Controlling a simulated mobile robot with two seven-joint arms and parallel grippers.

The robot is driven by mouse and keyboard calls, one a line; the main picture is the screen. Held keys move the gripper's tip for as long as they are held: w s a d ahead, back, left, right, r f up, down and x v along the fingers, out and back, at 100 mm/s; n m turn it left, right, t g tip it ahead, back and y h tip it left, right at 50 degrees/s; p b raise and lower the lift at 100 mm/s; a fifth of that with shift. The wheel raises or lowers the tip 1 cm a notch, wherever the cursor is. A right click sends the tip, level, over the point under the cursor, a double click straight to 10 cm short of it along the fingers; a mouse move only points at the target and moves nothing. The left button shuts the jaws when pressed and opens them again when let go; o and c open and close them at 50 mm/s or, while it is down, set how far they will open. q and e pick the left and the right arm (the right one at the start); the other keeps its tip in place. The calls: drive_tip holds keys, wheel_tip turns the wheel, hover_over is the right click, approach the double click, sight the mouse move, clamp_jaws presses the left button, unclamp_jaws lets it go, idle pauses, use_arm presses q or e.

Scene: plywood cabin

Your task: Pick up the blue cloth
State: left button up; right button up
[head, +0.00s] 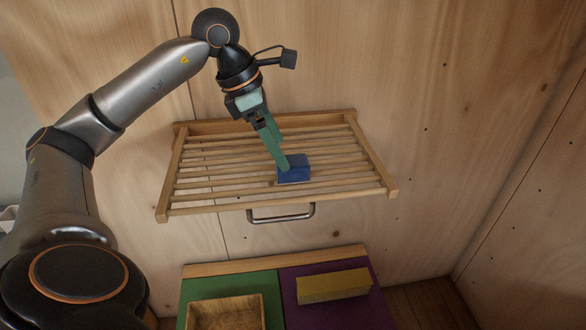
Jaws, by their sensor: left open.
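The blue cloth (294,170) is a small folded block, lying on a slatted wooden rack (220,207) on the back wall. My left gripper (281,160) reaches down from above, with its green fingers at the cloth's left and back side. Its jaws are open. One fingertip overlaps the cloth's upper left edge in the picture; I cannot tell whether it touches. My right gripper is not in view.
Below the rack is a metal handle (281,218). Lower down, a surface with a green mat (232,285) and a purple mat (350,315) holds a wooden tray (262,312) and a yellow block (333,287). The rack's right half is clear.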

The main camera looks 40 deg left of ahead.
sight(292, 160)
use_arm(q)
drive_tip(key=x, duration=0.2)
drive_tip(key=p+x, duration=0.1)
drive_tip(key=x, duration=0.1)
drive_tip(key=shift+w+d+r, duration=0.1)
drive_tip(key=shift+w+d, duration=0.15)
drive_tip(key=shift+w, duration=0.15)
drive_tip(key=shift+w+d+f, duration=0.1)
drive_tip(key=shift+w+f, duration=0.05)
drive_tip(key=shift+f, duration=0.4)
drive_tip(key=c, duration=1.4)
drive_tip(key=shift+r, duration=0.1)
drive_tip(key=shift+c, duration=0.2)
